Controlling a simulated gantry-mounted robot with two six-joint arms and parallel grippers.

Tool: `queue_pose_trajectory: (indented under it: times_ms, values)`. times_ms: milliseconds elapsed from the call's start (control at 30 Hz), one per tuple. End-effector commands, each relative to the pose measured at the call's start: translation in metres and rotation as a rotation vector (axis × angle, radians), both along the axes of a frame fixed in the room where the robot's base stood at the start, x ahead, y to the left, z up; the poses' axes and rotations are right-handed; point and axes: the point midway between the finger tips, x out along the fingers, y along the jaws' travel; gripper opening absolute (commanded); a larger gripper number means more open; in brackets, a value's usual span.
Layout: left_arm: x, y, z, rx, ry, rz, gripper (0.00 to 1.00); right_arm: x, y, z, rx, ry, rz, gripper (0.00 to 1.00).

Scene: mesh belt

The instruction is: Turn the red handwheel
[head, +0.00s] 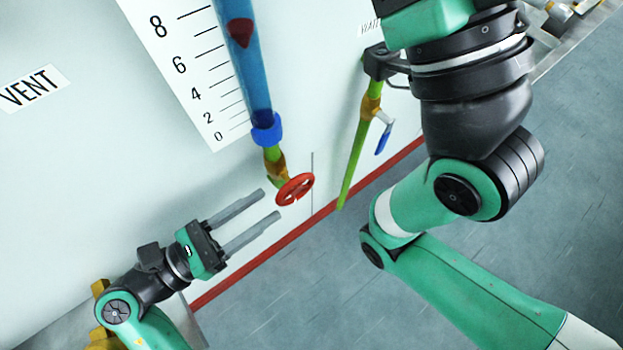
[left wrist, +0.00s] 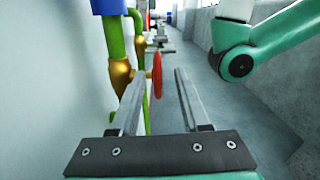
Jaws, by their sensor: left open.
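The red handwheel (head: 296,188) sits on a brass valve (head: 276,164) on a green pipe, below the blue gauge tube. My left gripper (head: 270,204) is open and empty, its two long grey fingers pointing at the wheel from the left. The fingertips stop just short of the wheel in the head view. In the left wrist view the wheel (left wrist: 157,70) shows nearly edge-on, in the gap between the two fingers, closer to the left finger. I cannot tell whether a finger touches it. My right gripper is out of view.
A blue tube with a red float (head: 240,33) and a number scale (head: 190,60) runs up the pale wall. To the right, another green pipe (head: 352,155) carries a blue-handled valve (head: 383,138). My right arm fills the right side. The floor (head: 290,290) is clear.

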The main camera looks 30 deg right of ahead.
Motion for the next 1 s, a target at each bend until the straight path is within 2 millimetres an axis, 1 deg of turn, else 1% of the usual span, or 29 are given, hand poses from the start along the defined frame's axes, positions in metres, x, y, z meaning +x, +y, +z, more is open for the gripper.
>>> queue_pose_trajectory:
  times_ms: [33,167,267,333,467,600,733,833,1000]
  values:
    - [0.003,0.002,-0.007,0.015,-0.045,0.005,0.46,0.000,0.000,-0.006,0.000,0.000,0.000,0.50]
    - [0.004,0.004,-0.007,0.026,-0.085,0.008,0.46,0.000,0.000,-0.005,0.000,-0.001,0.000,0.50]
    - [0.004,0.000,-0.006,0.024,-0.083,0.006,0.46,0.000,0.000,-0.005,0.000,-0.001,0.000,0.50]
    - [0.004,-0.007,-0.007,0.023,-0.082,0.005,0.46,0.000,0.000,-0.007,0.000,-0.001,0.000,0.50]
    - [0.004,-0.031,-0.008,0.022,-0.082,0.002,0.46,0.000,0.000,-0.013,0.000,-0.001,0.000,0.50]
    - [0.006,-0.064,-0.009,0.022,-0.082,0.001,0.46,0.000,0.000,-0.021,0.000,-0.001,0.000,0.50]
    - [0.007,-0.090,-0.008,0.022,-0.082,0.003,0.46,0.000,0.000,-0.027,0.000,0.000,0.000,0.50]
    - [0.009,-0.104,-0.008,0.021,-0.081,0.004,0.46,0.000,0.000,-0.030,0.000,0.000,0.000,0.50]
    - [0.009,-0.113,-0.006,0.021,-0.080,0.007,0.46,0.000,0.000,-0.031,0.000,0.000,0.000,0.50]
